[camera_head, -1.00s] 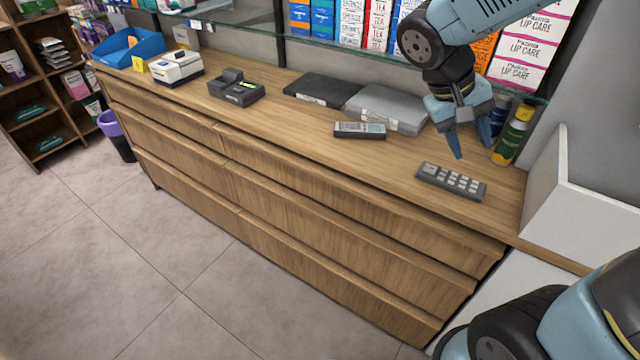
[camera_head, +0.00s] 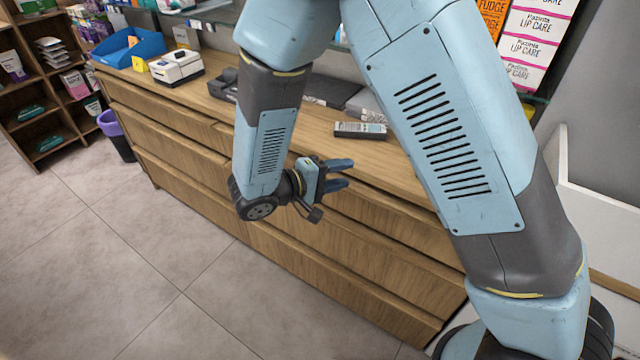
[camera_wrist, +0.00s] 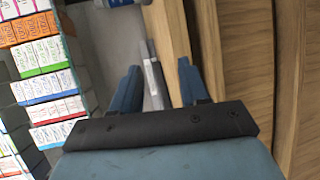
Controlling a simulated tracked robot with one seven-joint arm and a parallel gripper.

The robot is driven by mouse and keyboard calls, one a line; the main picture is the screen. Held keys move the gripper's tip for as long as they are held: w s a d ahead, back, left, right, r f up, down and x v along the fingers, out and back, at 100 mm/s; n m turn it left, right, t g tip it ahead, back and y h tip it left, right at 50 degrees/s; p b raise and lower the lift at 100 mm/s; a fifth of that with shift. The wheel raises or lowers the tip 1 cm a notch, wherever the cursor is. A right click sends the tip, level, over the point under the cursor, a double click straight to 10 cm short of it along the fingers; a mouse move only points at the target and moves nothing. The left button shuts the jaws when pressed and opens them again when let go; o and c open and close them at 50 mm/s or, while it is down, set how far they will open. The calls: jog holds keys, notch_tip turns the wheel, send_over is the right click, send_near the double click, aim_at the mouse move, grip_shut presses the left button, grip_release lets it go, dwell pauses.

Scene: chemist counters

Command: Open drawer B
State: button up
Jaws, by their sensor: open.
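The wooden counter (camera_head: 270,141) has drawer fronts in rows and two columns, all looking shut. No letter shows on them, so I cannot tell which is drawer B. In the right column, the top front (camera_head: 385,220), middle front (camera_head: 385,268) and bottom front (camera_head: 345,292) show partly behind my arm. My gripper (camera_head: 348,174) is open and empty, its fingers pointing right in the head view, in front of the right column near the counter's edge. I see no contact with a drawer. In the wrist view the open fingers (camera_wrist: 158,80) show with wood fronts (camera_wrist: 240,45) to their right.
A handset (camera_head: 360,130) lies on the counter near its front edge. A white printer (camera_head: 177,67) and a blue tray (camera_head: 130,48) stand farther left. A purple bin (camera_head: 115,135) stands by the left end. The tiled floor (camera_head: 150,270) before the drawers is clear.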

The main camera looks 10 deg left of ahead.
jog(key=s+a+f+n+t+y, duration=0.4)
jog(key=s+a+f+t+y, duration=0.15)
jog(key=a+f, duration=0.5)
jog(key=r+x, duration=0.1)
jog(key=x, duration=1.1)
jog(key=shift+w+d+r+t+h, duration=0.3)
jog(key=shift+d+t+h, duration=0.05)
jog(key=shift+t+h, duration=0.1)
jog(key=shift+c, duration=0.2)
jog(key=shift+n, duration=0.3)
grip_shut()
